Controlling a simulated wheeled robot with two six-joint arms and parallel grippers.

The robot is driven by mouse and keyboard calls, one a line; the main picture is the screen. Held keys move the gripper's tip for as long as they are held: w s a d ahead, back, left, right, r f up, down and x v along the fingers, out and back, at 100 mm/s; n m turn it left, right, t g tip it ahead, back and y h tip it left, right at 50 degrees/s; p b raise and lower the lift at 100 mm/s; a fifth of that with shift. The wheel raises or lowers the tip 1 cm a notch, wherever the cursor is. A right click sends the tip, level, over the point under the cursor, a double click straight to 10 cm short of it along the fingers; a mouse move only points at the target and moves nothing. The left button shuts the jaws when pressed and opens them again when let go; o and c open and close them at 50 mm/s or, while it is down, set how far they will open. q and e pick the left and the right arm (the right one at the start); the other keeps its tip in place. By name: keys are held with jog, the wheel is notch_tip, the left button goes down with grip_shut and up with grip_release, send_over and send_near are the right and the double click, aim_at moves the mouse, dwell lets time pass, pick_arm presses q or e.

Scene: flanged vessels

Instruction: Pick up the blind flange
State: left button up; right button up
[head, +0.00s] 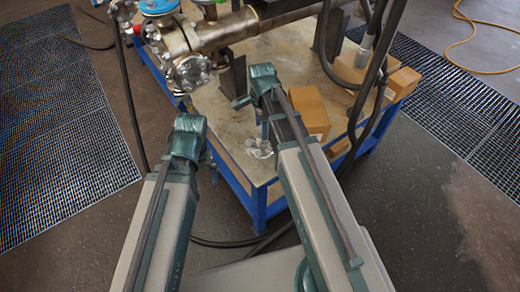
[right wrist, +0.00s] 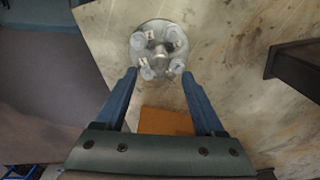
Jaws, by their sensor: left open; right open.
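The blind flange (right wrist: 160,48) is a round grey metal disc with several bolt-like pieces around a central stub. It lies on the worktable (head: 225,115), near the table's front edge.
Cardboard boxes (head: 309,111) stand right of my right arm, and an orange-brown block (right wrist: 165,121) shows between the fingers. A flanged metal pipe assembly (head: 190,70) stands at the back left. Dark hoses (head: 370,90) hang at the right. A dark bracket (right wrist: 292,58) stands right of the flange.

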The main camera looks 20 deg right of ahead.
aim_at(260, 136)
jog(key=f+b, duration=0.5)
jog(key=shift+s+a+f, duration=0.1)
jog(key=shift+a+f, duration=0.05)
jog(key=shift+a, duration=0.05)
grip_shut()
dwell(0.4)
